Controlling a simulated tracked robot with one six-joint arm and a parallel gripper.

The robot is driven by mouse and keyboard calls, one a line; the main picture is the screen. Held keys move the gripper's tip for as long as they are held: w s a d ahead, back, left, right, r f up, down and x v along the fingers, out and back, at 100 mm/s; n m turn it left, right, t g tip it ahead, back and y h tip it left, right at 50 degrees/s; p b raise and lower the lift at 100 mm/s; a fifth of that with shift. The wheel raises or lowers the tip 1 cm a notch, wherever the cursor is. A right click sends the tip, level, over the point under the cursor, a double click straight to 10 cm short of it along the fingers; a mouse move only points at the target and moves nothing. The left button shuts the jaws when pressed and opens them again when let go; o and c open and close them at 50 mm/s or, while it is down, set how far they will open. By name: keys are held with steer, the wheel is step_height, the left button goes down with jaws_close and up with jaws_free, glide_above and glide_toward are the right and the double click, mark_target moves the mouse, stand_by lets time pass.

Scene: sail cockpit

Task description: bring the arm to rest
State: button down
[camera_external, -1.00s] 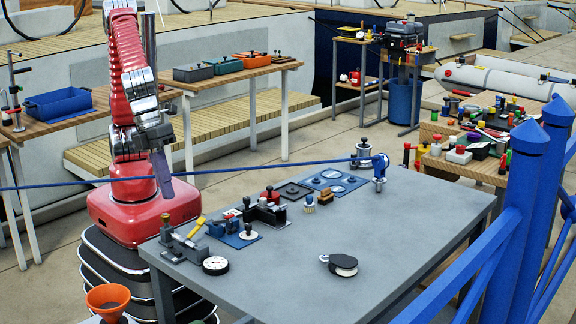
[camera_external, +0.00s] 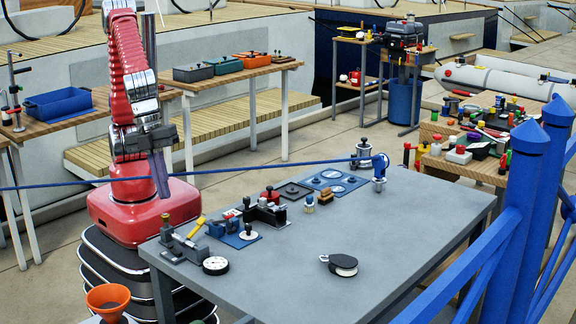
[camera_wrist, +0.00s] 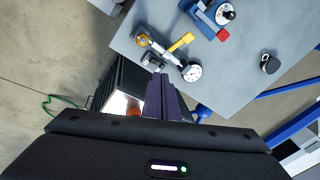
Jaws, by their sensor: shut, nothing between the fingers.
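My red arm stands folded upright behind the left end of the grey table (camera_external: 300,270). My gripper (camera_external: 163,190) hangs down with its dark fingers together and empty, apart from the table's left rear corner. In the wrist view my gripper (camera_wrist: 163,85) shows its closed fingers pointing toward the table's edge, touching nothing. Part of the table (camera_wrist: 235,75) shows beyond them.
On the table are a clamp device with a yellow handle (camera_external: 197,228), a round dial (camera_external: 215,265), a black pulley block (camera_external: 343,265) and several small fittings. A blue rail (camera_external: 515,220) stands at right. An orange funnel (camera_external: 108,297) is at front left.

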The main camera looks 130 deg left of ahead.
steer(key=s+a+r+n+t, duration=0.1)
steer(key=s+a+r+n, duration=0.1)
steer(key=s+a+n, duration=0.3)
steer(key=s+a+r+n+t, duration=0.1)
steer(key=s+a+r+n, duration=0.2)
steer(key=s+a+n, duration=0.3)
steer(key=a+n, duration=0.1)
steer(key=a, duration=0.2)
steer(key=shift+a+t, duration=0.3)
steer(key=c, duration=2.5)
jaws_free()
steer(key=shift+w+r, duration=0.1)
steer(key=shift+c, duration=0.2)
